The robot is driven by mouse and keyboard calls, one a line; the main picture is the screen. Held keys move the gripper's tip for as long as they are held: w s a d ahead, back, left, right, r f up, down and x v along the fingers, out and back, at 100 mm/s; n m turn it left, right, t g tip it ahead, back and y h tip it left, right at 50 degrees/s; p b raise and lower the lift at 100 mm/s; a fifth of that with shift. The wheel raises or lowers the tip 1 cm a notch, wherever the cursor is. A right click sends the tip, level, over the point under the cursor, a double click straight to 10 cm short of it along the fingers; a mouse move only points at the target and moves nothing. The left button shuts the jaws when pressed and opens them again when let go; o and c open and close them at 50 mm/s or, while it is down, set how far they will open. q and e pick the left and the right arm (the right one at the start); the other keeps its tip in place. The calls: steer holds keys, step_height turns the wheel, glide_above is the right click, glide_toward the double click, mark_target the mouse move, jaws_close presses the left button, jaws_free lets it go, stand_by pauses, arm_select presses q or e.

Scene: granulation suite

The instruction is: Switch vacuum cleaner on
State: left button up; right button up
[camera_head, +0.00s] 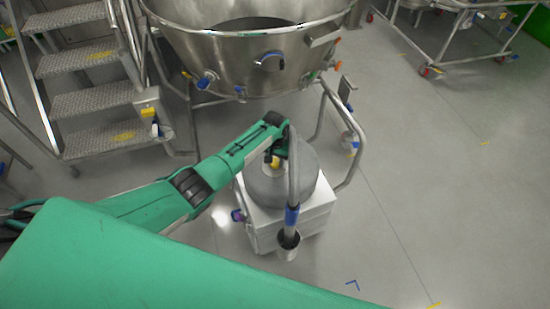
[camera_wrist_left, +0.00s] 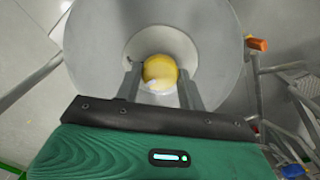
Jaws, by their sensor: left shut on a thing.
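The vacuum cleaner (camera_head: 265,190) has a grey domed top on a white box-shaped base and stands on the floor. In the left wrist view its round grey top (camera_wrist_left: 215,40) fills the upper middle, with a yellow knob (camera_wrist_left: 160,70) in the centre. The knob also shows partly in the head view (camera_head: 273,161). My left gripper (camera_wrist_left: 160,86) reaches down to the top, with one finger on each side of the knob, shut on it. A grey hose (camera_head: 293,175) with a blue band hangs over the cleaner's front. My right gripper is out of view.
A large steel vessel (camera_head: 250,50) stands just behind the cleaner, with a tubular frame (camera_head: 350,150) curving to its right. Metal steps (camera_head: 85,90) are at the left. A wheeled frame (camera_head: 460,45) is at the back right. The floor at the right is clear.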

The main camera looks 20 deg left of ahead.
mark_target(275, 162)
arm_select(q)
steer(key=m, duration=0.4)
steer(key=shift+m, duration=0.3)
steer(key=m, duration=0.4)
steer(key=shift+m, duration=0.3)
steer(key=o, duration=1)
steer(key=shift+c, duration=0.2)
steer(key=shift+r+p, duration=0.1)
steer(key=shift+p, duration=0.2)
step_height(275, 162, up, 14)
steer(key=shift+f, duration=0.2)
